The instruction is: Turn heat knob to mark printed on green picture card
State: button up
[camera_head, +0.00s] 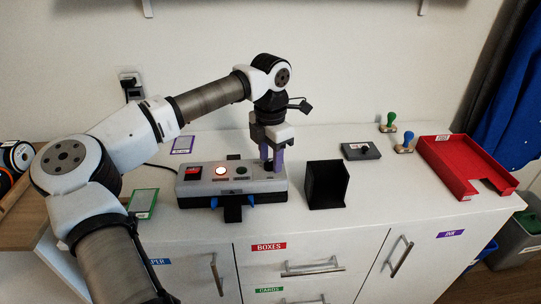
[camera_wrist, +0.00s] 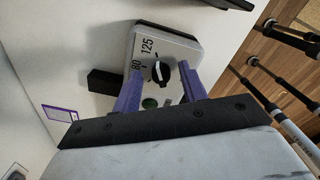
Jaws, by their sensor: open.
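The heat knob (camera_wrist: 160,72) is a black dial with a white pointer line on the grey machine (camera_head: 205,188). In the wrist view the marks "80" and "125" are printed beside it. My gripper (camera_wrist: 160,88) is open, its two purple fingers on either side of the knob. Whether the fingers touch the knob I cannot tell. In the head view my gripper (camera_head: 273,163) points down over the machine's right end and hides the knob. A green-bordered card (camera_head: 142,203) lies left of the machine; its print is too small to read.
A purple-bordered card (camera_head: 183,145) lies behind the machine. A black open box (camera_head: 327,185) stands just right of it. A dark pad (camera_head: 361,151), two stamps (camera_head: 404,143) and a red tray (camera_head: 465,165) are farther right.

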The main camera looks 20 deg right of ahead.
aim_at(271, 161)
notch_tip(271, 161, up, 14)
dwell(0.6)
jog(key=shift+f, duration=0.1)
